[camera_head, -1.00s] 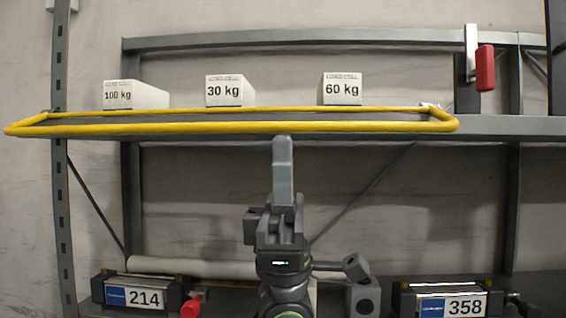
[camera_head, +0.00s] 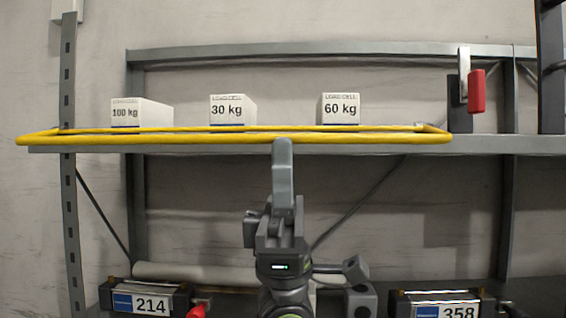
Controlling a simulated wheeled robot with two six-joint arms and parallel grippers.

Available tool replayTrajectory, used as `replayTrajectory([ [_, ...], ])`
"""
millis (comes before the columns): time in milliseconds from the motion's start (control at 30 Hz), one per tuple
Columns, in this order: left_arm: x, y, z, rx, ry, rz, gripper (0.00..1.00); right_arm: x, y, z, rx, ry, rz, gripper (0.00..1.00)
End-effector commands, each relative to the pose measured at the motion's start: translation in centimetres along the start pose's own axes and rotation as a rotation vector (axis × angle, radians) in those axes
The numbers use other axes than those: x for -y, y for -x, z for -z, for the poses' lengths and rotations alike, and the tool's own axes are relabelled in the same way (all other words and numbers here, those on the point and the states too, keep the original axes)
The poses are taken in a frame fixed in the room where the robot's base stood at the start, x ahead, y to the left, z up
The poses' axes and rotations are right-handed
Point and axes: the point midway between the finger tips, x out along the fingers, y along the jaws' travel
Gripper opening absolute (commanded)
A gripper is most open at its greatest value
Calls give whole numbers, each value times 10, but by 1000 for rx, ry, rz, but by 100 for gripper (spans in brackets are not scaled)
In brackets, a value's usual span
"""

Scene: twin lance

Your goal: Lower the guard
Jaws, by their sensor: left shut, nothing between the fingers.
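The guard is a yellow tubular frame (camera_head: 110,139) that sticks out level in front of the shelf beam, in the middle of the head view. My left gripper (camera_head: 282,150) is shut and empty. It points up from the bottom centre, and its tip overlaps the guard's front bar in the picture. I cannot tell whether the tip touches the bar. My right gripper is not in view.
Load cell boxes marked 100 kg (camera_head: 138,113), 30 kg (camera_head: 232,110) and 60 kg (camera_head: 341,109) stand on the shelf behind the guard. A red-handled lever (camera_head: 476,92) is at the upper right. Units marked 214 (camera_head: 150,303) and 358 (camera_head: 458,312) sit below.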

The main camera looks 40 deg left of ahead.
Motion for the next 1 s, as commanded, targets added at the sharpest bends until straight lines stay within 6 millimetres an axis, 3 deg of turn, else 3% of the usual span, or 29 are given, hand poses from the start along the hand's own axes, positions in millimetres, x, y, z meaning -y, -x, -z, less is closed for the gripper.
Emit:
replayTrajectory([
  [167, 2, 3, -1, 2, 0, 5, 0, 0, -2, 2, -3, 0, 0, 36],
  [367, 0, 20, -2, 2, -1, 4, 0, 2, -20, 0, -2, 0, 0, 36],
  [1000, -15, 113, -3, 0, -3, -1, 0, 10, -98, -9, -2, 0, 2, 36],
])
